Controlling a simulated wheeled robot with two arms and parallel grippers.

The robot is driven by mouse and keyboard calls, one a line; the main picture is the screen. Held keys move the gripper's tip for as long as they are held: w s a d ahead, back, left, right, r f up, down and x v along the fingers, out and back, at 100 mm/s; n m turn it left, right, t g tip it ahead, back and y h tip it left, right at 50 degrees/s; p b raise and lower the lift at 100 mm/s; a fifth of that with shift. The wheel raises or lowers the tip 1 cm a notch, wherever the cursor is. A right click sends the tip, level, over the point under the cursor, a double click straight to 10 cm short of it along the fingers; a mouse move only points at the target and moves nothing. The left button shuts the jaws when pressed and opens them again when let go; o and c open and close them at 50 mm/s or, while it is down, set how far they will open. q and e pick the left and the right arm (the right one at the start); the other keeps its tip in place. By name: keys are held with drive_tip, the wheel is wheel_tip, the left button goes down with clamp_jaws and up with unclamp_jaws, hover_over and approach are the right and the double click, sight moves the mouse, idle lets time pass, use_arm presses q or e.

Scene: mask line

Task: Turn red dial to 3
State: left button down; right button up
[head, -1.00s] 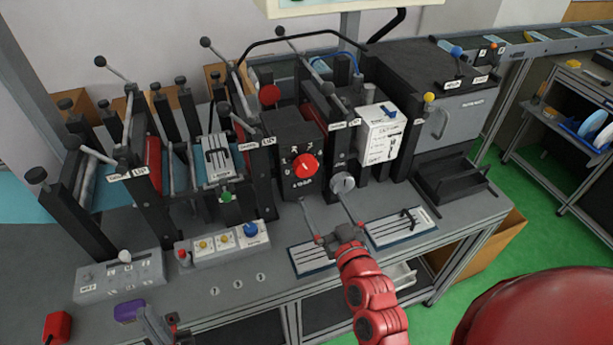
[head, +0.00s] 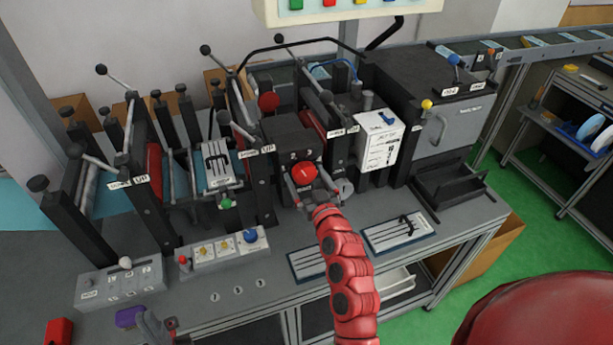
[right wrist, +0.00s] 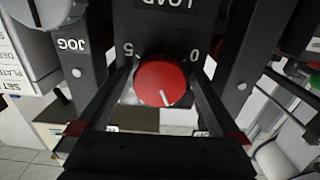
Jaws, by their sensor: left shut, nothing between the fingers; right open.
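The red dial (head: 304,173) sits on the front of a black box in the middle of the bench, with the numbers 2 and 3 showing above it. My right gripper (head: 305,181) is open at the dial, one finger on each side. In the right wrist view the red dial (right wrist: 158,82) lies between the two dark fingers, with a white pointer line toward the picture's lower edge and 5 and 0 beside it. I cannot tell whether the fingers touch it. My left gripper (head: 158,325) is shut and empty at the lower left, far from the dial.
Rollers and lever posts stand to the left. A button panel (head: 220,248) and flat plates (head: 400,233) lie on the bench front.

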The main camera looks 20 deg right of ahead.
drive_tip(key=c, duration=1.3)
drive_tip(key=shift+o, duration=0.2)
drive_tip(key=shift+f+m+b, duration=0.2)
drive_tip(key=shift+m+b, duration=0.8)
drive_tip(key=shift+m, duration=0.1)
drive_tip(key=shift+m+b, duration=0.55)
drive_tip(key=shift+m, duration=0.35)
drive_tip(key=shift+r+m+b, duration=0.1)
drive_tip(key=shift+m+b, duration=0.5)
drive_tip(key=shift+m, duration=0.6)
drive_tip(key=shift+a+r+m+b, duration=0.1)
drive_tip(key=shift+m+b, duration=0.3)
drive_tip(key=shift+m, duration=1.2)
